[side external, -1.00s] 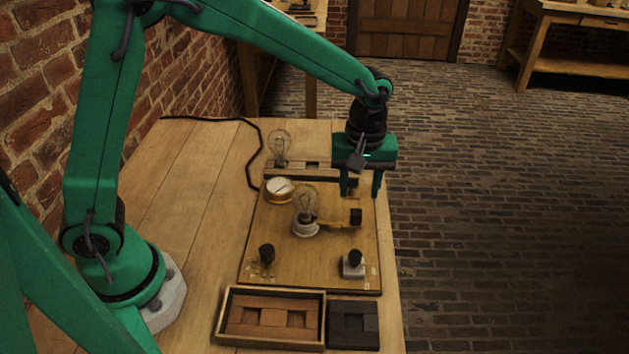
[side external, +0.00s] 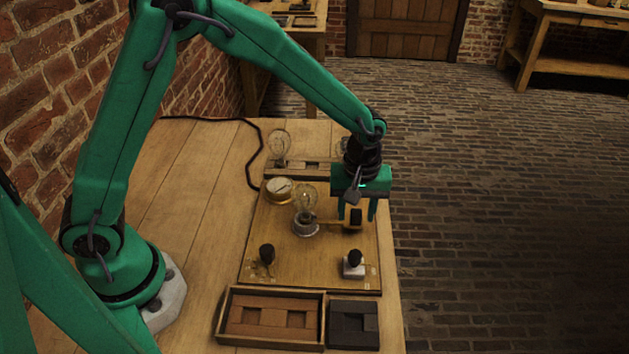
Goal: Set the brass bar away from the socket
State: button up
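A clear bulb (side external: 305,198) stands upright in the socket. My gripper (side external: 357,219) points down at the bar's right end. Its fingers are apart, one to each side of the black block in this view. I cannot tell whether they touch it. The gripper's body does not hide the bar's left part.
A brass gauge (side external: 279,187) sits behind the socket. A rack with another bulb (side external: 280,148) stands at the back.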

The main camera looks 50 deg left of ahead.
grip_shut()
jog(key=shift+w+d, duration=0.9)
jog(key=shift+w, duration=0.05)
jog(key=shift+o, duration=0.3)
grip_release()
notch_tip(320, 180, up, 8)
jog(key=shift+f, duration=0.1)
